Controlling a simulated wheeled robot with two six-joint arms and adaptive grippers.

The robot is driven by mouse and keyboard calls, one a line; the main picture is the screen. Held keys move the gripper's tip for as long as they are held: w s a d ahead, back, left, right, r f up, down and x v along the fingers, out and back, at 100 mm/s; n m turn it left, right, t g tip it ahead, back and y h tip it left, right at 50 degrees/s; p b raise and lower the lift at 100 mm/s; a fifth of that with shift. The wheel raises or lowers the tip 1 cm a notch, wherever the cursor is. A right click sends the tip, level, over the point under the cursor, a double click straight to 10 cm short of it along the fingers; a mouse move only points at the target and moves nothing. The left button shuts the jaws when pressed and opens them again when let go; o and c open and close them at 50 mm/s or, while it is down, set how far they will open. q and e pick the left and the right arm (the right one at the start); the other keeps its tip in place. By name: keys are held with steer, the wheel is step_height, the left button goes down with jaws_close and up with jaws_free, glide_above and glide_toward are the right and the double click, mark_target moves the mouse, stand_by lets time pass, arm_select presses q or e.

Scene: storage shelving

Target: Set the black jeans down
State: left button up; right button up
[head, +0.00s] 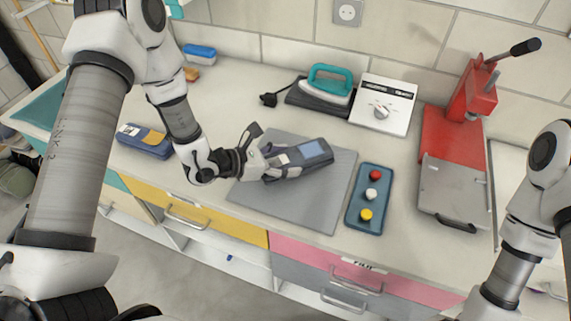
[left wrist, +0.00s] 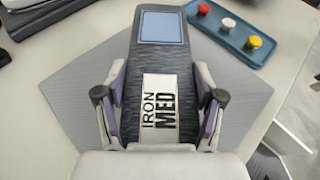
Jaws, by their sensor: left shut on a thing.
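The black jeans (head: 312,153) are a dark folded bundle with a blue patch at the far end. In the left wrist view the black jeans (left wrist: 158,65) also show a white label reading "IRON MED". My left gripper (head: 271,163) is shut on the near end of the bundle, and its two fingers (left wrist: 158,103) press on either side of it. The bundle is over the grey mat (head: 325,213) on the counter; whether it touches the mat I cannot tell. The part between the finger bases is hidden. My right gripper is out of view.
A blue tray (head: 352,218) with red, white and yellow knobs lies right of the mat. A teal-handled iron (head: 327,88), a white control box (head: 384,103) and a red press (head: 458,135) stand behind. A blue-and-yellow bundle (head: 143,141) lies left.

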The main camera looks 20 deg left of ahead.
arm_select(q)
step_height(320, 180, down, 3)
steer(key=shift+w+d+f+p, duration=0.15)
steer(key=shift+f+p, duration=0.05)
steer(key=shift+p, duration=0.3)
steer(key=shift+f, duration=0.1)
steer(key=o, duration=1.5)
